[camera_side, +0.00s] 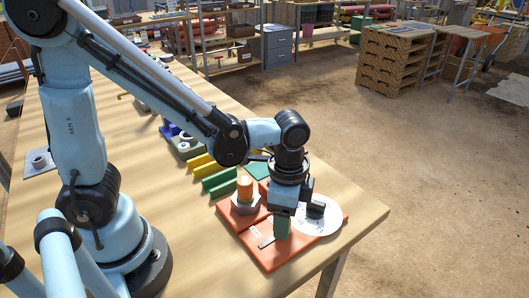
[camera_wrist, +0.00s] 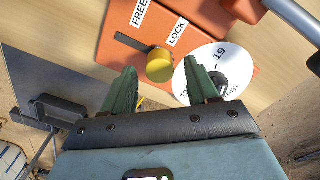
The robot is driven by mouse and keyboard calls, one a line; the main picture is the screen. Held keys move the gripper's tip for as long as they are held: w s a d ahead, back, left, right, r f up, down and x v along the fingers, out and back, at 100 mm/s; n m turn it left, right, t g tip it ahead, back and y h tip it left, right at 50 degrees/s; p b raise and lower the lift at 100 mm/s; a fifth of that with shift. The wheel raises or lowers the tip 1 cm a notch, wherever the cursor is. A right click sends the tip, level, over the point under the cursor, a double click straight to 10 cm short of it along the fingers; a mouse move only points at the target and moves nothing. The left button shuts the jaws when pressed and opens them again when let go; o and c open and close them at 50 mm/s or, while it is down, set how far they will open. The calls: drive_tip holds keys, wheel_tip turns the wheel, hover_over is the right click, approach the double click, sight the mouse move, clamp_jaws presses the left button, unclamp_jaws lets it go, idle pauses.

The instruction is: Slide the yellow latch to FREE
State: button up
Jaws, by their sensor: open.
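The yellow latch (camera_wrist: 160,65) is a round knob on an orange panel (camera_wrist: 105,55). It sits at one end of a dark slot-like strip (camera_wrist: 130,43), beside the LOCK label (camera_wrist: 177,32). The FREE label (camera_wrist: 140,12) is near the strip's other end. My gripper (camera_wrist: 160,70) is open, its green fingers on either side of the knob in the wrist view; I cannot tell whether they touch it. In the side view my gripper (camera_side: 283,236) is low over the orange panel (camera_side: 255,258) and hides the knob.
A white dial disc (camera_side: 318,222) with a dark handle lies right of my gripper. An orange peg in a grey nut (camera_side: 245,196) stands behind left. Green blocks (camera_side: 219,183) and yellow blocks (camera_side: 202,165) lie farther back. The table's front right is bare.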

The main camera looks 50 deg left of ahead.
clamp_jaws()
idle(0.4)
idle(1.1)
